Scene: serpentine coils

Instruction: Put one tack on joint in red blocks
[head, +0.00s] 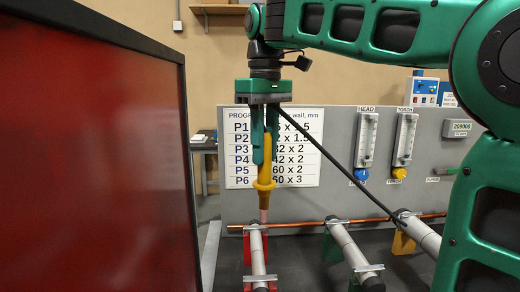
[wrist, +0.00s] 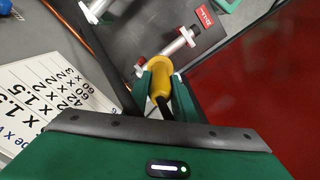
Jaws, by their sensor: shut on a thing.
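My gripper (head: 264,150) is shut on a yellow torch (head: 265,178), which points down with a pale pinkish tip. The torch also shows between the fingers in the wrist view (wrist: 160,80). The tip is just above the far end of a grey pipe (head: 257,252) held in red blocks (head: 247,248). I cannot tell whether the tip touches the pipe. A red block (wrist: 206,15) also shows in the wrist view, beside the clamped pipe. The joint itself is not clear at this size.
A second pipe (head: 346,245) sits in green blocks (head: 331,248), and a third (head: 420,233) in yellow blocks (head: 402,243). A copper rod (head: 300,224) runs behind them. A dark cable hangs across the right. A large red panel (head: 90,160) stands close on the left.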

